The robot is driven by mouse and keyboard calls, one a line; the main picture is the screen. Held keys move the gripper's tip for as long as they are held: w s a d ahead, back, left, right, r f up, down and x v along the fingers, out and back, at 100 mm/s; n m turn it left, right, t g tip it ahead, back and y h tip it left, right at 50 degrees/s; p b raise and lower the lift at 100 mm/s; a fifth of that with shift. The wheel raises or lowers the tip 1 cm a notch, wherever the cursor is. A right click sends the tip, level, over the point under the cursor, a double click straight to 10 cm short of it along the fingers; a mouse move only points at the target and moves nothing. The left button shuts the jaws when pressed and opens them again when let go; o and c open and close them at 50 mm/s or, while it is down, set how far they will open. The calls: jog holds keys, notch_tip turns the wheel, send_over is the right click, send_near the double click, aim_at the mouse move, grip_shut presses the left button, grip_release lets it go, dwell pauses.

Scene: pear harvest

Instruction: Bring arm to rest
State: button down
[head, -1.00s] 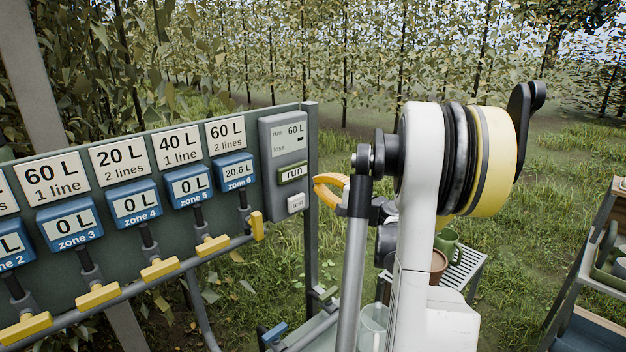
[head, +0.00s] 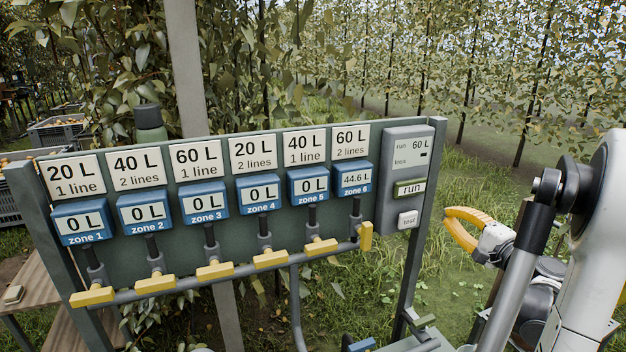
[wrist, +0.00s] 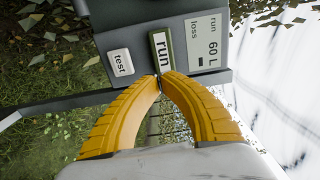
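My gripper (head: 447,216) stands just right of the control box (head: 404,178). In the wrist view my gripper (wrist: 162,77) has its two yellow fingers meeting at the tips with nothing between them. The tips lie close to the green-framed run button (wrist: 162,52) in that picture; I cannot tell whether they touch the box. The arm is raised and bent at the right of the head view. The box reads "run 60 L".
The board carries a row of blue meters. The zone 6 meter (head: 353,178) reads 44.6 L and the others 0 L. The zone 6 yellow handle (head: 366,236) is upright; the others lie level. A crate (head: 57,131) stands far left. Grass is open behind my gripper.

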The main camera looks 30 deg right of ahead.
jog(key=w+a+f+n+g+y+b, duration=0.1)
jog(key=w+a+f+n+g+y, duration=0.15)
jog(key=a, duration=0.65)
jog(key=w+a+f+n+g+y+b, duration=0.1)
jog(key=a+f+n+g+b, duration=0.15)
jog(key=a, duration=0.65)
jog(key=w+a+f+n+g+y, duration=0.1)
jog(key=w+a+f+n+g, duration=0.15)
jog(key=a, duration=0.75)
jog(key=s+a+f+n+g+h+b, duration=0.1)
jog(key=s+a+f+n+b, duration=0.1)
jog(key=s+a+f+n, duration=0.2)
jog(key=s+a+f+n+g+h+b, duration=0.1)
jog(key=s+a+f+n+g+b, duration=0.1)
jog(key=s+a+n, duration=0.5)
jog(key=s+a+f, duration=0.1)
jog(key=s+a, duration=0.3)
jog(key=shift+s+a+f+n+h+b, duration=0.3)
jog(key=shift+f+n+h+b, duration=0.05)
